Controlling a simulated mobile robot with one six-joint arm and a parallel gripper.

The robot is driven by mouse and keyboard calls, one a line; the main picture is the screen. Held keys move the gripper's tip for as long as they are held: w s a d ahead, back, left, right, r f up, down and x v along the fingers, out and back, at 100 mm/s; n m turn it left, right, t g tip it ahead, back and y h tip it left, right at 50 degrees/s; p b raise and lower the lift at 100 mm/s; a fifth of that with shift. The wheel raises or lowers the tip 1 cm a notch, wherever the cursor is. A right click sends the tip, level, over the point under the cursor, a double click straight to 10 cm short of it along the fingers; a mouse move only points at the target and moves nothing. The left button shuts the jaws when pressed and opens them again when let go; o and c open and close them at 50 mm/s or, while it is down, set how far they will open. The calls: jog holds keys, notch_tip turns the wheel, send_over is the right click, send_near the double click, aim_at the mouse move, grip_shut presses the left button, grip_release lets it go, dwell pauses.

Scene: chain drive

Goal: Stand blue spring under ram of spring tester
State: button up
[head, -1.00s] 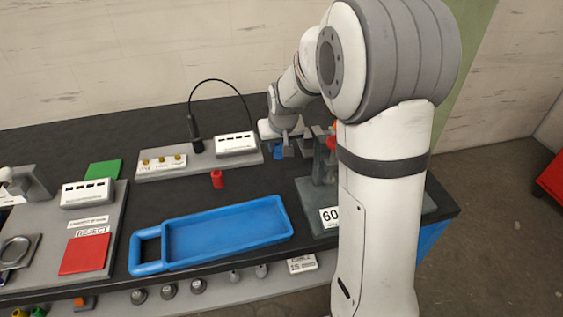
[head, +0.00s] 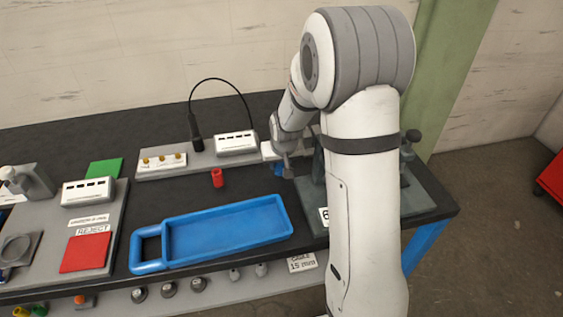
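The blue spring (head: 278,169) shows as a small blue patch beside my gripper's finger, left of the spring tester. My gripper (head: 286,172) is low over the bench and seems shut on the spring, since the two have moved together. Part of the spring is hidden behind the finger, and I cannot tell whether its lower end touches the bench. The spring tester (head: 425,196) stands at the right end of the bench on a grey-green base. My arm covers most of it, including the ram. Its lever knob (head: 412,136) shows right of my arm.
A red spring (head: 217,178) stands on the dark bench left of my gripper. A blue tray (head: 225,232) lies in front. A grey fixture strip (head: 205,163) with a black cabled stalk (head: 196,135) is behind. A red reject pad (head: 85,252) is at left.

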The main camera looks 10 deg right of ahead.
jog(key=o, duration=0.4)
jog(key=shift+c, duration=0.2)
jog(key=shift+r, duration=0.15)
jog(key=v, duration=1.1)
jog(key=s+r+g, duration=0.1)
jog(key=s+r, duration=0.1)
jog(key=s, duration=1)
jog(key=s+r, duration=0.2)
jog(key=s, duration=1)
jog(key=shift+d+r+g, duration=0.25)
jog(key=shift+r+g, duration=0.05)
jog(key=shift+g, duration=0.1)
jog(key=shift+s, duration=0.1)
jog(key=shift+c, duration=0.4)
